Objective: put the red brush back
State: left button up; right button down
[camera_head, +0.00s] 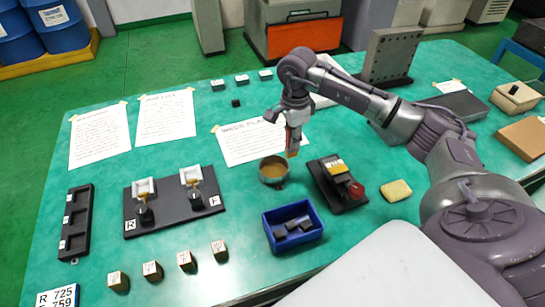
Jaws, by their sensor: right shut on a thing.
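My right gripper (293,122) points down over the table and is shut on the red brush (293,151). Little of the brush shows: a reddish part between the fingers and a tan lower end. The brush hangs upright just above and right of a round metal bowl (264,179) with tan contents. I cannot tell whether it touches the rim. Right of the bowl is a dark stand (329,186) with a pale label block and a red round part. My left gripper is not in view.
A blue bin (302,247) with dark pieces stands in front of the bowl. A yellow sponge (397,190) lies right of the stand. A black plate (172,217) with two fixtures and several small blocks are at left. Paper sheets (165,117) lie behind.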

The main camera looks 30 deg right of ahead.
jog(key=a+f, duration=0.1)
jog(key=f, duration=0.1)
jog(key=w+a+f+p, duration=0.1)
jog(key=a+f, duration=0.1)
jog(key=w+a+f+p, duration=0.1)
jog(key=f, duration=0.1)
jog(key=shift+a+f, duration=0.15)
jog(key=shift+f, duration=0.1)
jog(key=shift+w+f, duration=0.1)
jog(key=shift+f, duration=0.2)
jog(key=c, duration=1)
grip_release()
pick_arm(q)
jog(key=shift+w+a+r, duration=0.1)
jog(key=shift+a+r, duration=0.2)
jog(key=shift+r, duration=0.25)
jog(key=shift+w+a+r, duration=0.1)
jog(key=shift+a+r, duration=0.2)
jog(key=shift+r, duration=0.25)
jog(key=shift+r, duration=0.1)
pick_arm(e)
jog(key=shift+r, duration=0.1)
